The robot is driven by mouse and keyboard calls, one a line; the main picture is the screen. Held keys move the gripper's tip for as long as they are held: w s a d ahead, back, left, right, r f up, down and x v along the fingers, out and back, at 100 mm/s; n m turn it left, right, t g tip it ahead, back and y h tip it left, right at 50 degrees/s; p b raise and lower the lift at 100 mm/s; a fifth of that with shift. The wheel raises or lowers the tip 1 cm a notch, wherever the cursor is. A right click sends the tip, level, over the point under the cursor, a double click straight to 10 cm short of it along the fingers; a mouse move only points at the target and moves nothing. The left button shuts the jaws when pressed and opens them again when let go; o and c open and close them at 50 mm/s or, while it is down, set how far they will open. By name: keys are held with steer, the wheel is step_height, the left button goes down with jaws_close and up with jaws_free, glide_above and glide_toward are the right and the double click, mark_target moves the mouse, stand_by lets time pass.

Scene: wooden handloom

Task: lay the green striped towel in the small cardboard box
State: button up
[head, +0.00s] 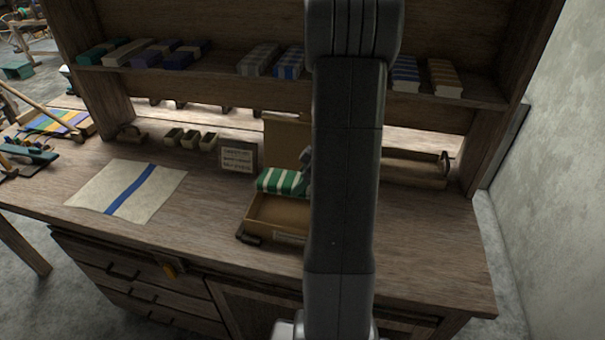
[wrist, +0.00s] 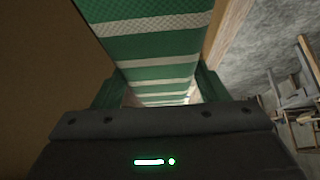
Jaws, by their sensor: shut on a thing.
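The green and white striped towel (head: 280,181) is a folded block at the rear of the small cardboard box (head: 262,229). The box is open on the bench, and its bare floor shows in front of the towel. My gripper (wrist: 158,94) is shut on the towel, which runs between its two fingers in the wrist view (wrist: 155,45). In the head view my arm hides most of the gripper and the right part of the box. I cannot tell whether the towel touches the box floor.
A brown upright panel (head: 285,135) stands behind the towel. A small sign (head: 238,159) stands left of it. A cream cloth with a blue stripe (head: 110,190) lies flat at left. Folded textiles fill the shelf (head: 220,75) above. The bench is clear at right (head: 430,235).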

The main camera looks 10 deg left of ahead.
step_height(320, 180, down, 7)
steer(key=b, duration=0.3)
steer(key=shift+r, duration=0.15)
step_height(320, 180, down, 4)
steer(key=b, duration=0.5)
steer(key=o, duration=1.1)
steer(key=b+v, duration=0.1)
steer(key=v, duration=1.2)
steer(key=shift+d+r, duration=0.2)
steer(key=shift+r, duration=0.15)
steer(key=shift+f, duration=0.1)
